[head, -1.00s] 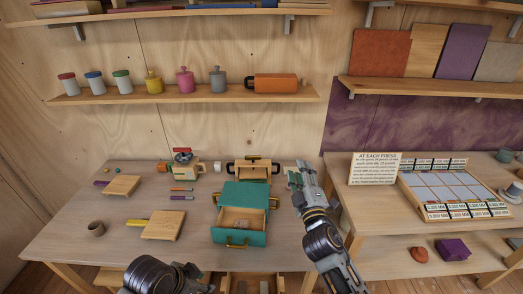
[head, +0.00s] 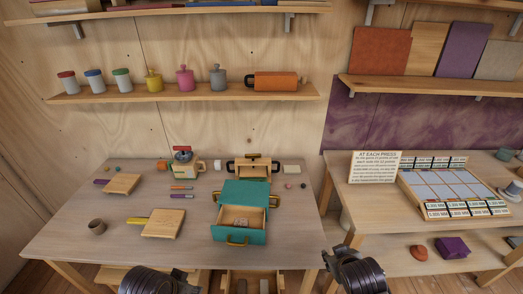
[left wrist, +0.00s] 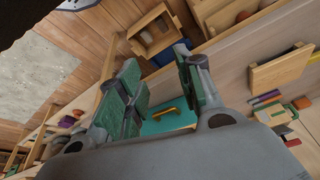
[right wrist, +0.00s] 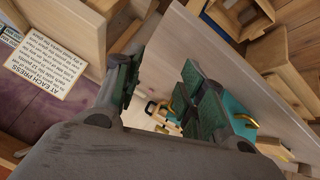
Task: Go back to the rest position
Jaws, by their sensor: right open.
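My right arm (head: 355,272) shows at the bottom of the head view, in front of the gap between the two tables. In the right wrist view my right gripper (right wrist: 160,78) has its green-padded fingers apart and nothing between them. My left arm (head: 158,281) shows only as a dark joint at the bottom edge of the head view. In the left wrist view my left gripper (left wrist: 156,72) has its fingers apart and is empty. Both arms are low, at the front edge of the left table (head: 75,232).
A teal drawer box (head: 238,236) with its drawer open stands near the table's front edge. The right table holds a sign (head: 374,168) and a gridded tray (head: 445,183).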

